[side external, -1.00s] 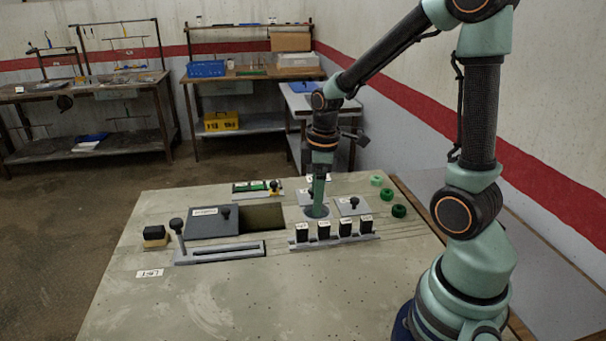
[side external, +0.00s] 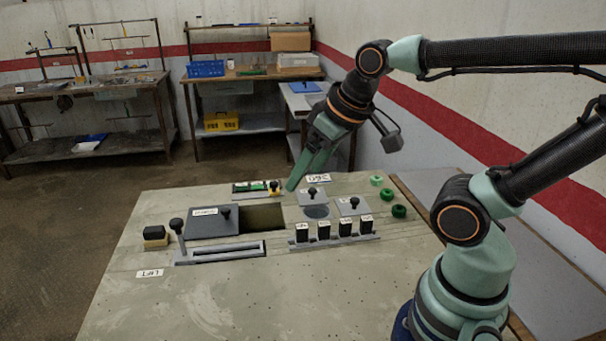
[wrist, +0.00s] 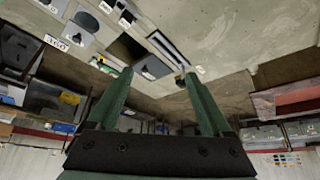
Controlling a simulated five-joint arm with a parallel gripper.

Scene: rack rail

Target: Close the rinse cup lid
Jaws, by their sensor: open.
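The rinse cup appears to be the round opening (side external: 316,211) in the grey plate, uncovered in the side view. A grey lid (side external: 312,195) with a black knob lies flat just behind it, apart from the opening's centre. In the wrist view the round opening (wrist: 88,21) is at the upper left. I cannot read the small labels to confirm the names. My gripper (side external: 291,186) is tilted above the back of the bench, left of and behind the lid, touching nothing visible. In the wrist view its green fingers (wrist: 158,76) are apart, with nothing held between them.
A second knobbed plate (side external: 353,206) lies to the right. A rack of several black-capped blocks (side external: 333,240) stands in front. To the left are a dark well (side external: 262,219), its grey sliding cover (side external: 205,226) and a slotted lever rail (side external: 225,252). Green rings (side external: 398,211) lie at right.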

